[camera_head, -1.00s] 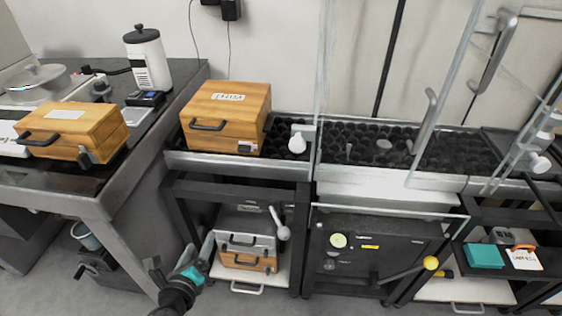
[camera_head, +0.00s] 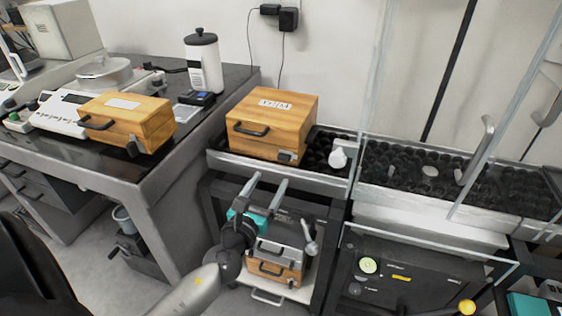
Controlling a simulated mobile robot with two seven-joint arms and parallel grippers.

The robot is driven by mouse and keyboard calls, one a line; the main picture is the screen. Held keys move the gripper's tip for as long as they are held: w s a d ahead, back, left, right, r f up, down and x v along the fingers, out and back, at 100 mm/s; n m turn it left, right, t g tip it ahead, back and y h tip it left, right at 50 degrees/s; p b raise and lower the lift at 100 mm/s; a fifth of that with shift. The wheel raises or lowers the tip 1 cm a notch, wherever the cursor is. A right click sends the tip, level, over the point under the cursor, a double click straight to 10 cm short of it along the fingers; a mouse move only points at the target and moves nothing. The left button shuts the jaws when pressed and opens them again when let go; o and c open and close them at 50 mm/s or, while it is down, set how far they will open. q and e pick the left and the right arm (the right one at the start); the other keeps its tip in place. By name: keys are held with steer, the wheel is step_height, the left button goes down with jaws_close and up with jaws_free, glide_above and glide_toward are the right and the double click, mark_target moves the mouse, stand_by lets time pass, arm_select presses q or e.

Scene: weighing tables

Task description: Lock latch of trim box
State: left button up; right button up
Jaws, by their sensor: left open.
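A wooden box (camera_head: 271,122) with a dark handle and a white label stands at the end of the black-lined tray. The label is too small to read surely. A grey latch (camera_head: 287,157) sits low on its front right; I cannot tell whether it is locked. Neither box is surely named as the trim box. My left gripper (camera_head: 270,178) is open and empty, fingers pointing up, below the first box's front in the picture. My right gripper is not in view.
The metal tray (camera_head: 225,160) has a pale valve-like part (camera_head: 341,154) right of the box. Clear panels (camera_head: 378,120) rise farther right. A cart below holds small cases (camera_head: 275,268). A white canister (camera_head: 205,66) and a silver pan (camera_head: 104,70) stand on the bench.

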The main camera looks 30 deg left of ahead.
mark_target(282, 160)
arm_select(q)
steer(key=x, duration=0.8)
steer(key=shift+w, duration=0.2)
jaws_close()
stand_by(0.4)
